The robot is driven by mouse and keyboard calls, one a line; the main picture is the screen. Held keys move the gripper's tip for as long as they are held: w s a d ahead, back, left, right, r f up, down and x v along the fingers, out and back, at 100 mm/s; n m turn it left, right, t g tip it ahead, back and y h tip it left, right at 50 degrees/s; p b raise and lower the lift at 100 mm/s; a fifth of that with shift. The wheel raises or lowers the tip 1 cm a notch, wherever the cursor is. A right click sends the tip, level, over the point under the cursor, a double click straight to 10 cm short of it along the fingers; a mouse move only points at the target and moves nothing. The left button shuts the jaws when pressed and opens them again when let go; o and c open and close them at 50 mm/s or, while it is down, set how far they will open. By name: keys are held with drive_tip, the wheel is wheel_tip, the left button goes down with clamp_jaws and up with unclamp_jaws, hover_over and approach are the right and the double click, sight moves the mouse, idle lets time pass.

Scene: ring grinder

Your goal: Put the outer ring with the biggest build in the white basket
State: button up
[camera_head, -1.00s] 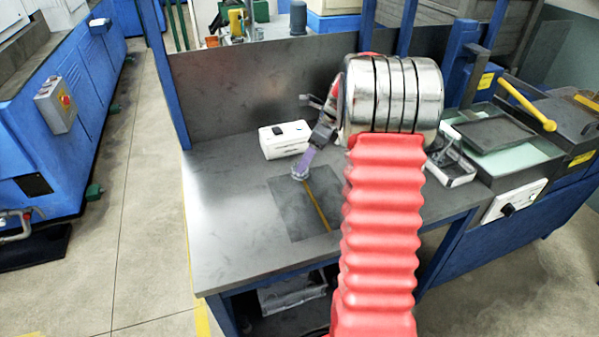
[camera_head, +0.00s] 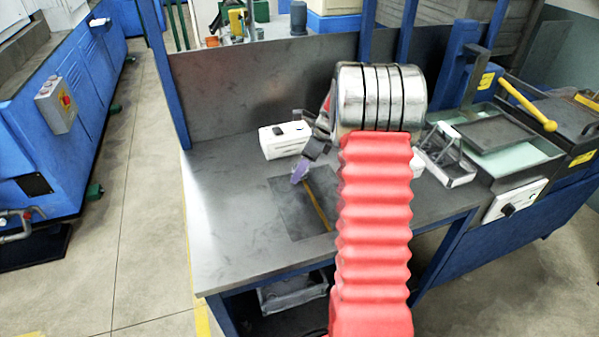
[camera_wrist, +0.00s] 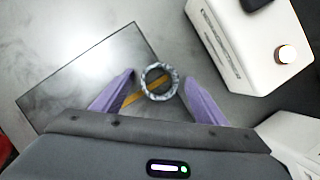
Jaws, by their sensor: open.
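A grey metallic ring (camera_wrist: 147,78) lies flat in the wrist view, over the yellow strip of a dark rectangular plate. My gripper (camera_wrist: 157,86) is open, with one purple finger on each side of the ring and visible gaps between. I cannot tell the exact height of the fingers over the ring. In the head view my gripper (camera_head: 308,180) is over the dark plate, and the ring is not clear there. No white basket can be made out for sure; a white object (camera_wrist: 290,133) is cut off at the lower right of the wrist view.
A white box with a black knob (camera_head: 285,141) stands behind the plate; it is close by in the wrist view (camera_wrist: 245,45). A metal tray (camera_head: 450,165) is right of my arm. The left part of the grey table (camera_head: 225,230) is clear.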

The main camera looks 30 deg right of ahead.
drive_tip(key=c, duration=1.3)
drive_tip(key=shift+r, duration=0.1)
drive_tip(key=shift+c, duration=0.2)
wheel_tip(320, 180, up, 10)
idle(0.4)
